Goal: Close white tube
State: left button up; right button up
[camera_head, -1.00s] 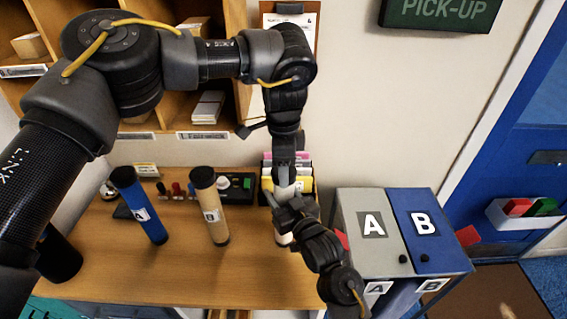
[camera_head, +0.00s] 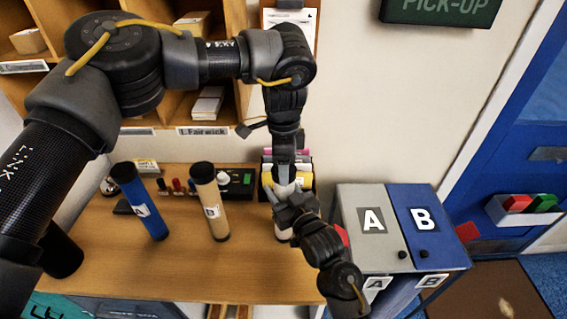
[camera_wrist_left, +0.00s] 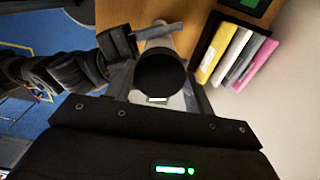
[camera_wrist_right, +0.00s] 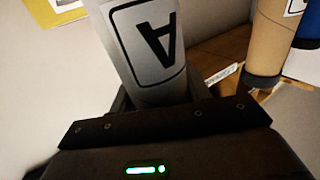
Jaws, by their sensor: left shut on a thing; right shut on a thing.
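The white tube (camera_wrist_right: 150,45), marked with a letter A, stands in the right wrist view between the fingers of my right gripper (camera_wrist_right: 160,95), which is shut on it. In the head view only a low part of the tube (camera_head: 283,234) shows below my right gripper (camera_head: 287,212). My left gripper (camera_wrist_left: 160,90) is shut on a round black cap (camera_wrist_left: 160,73) at the tube's end. In the head view my left gripper (camera_head: 284,186) is directly above the right one. The cap hides the tube's mouth, and I cannot tell how far it is seated.
A blue tube (camera_head: 142,207) and a tan tube (camera_head: 213,205) stand capped on the wooden table (camera_head: 185,265), left of my grippers. Grey and blue A/B bins (camera_head: 402,228) stand to the right.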

pick_arm(q)
jog(key=shift+f, duration=0.15)
jog(key=o, duration=1)
notch_tip(320, 180, up, 12)
jog(key=shift+r, duration=0.1)
pick_arm(e)
jog(key=o, duration=1.4)
jog(key=shift+o, duration=0.2)
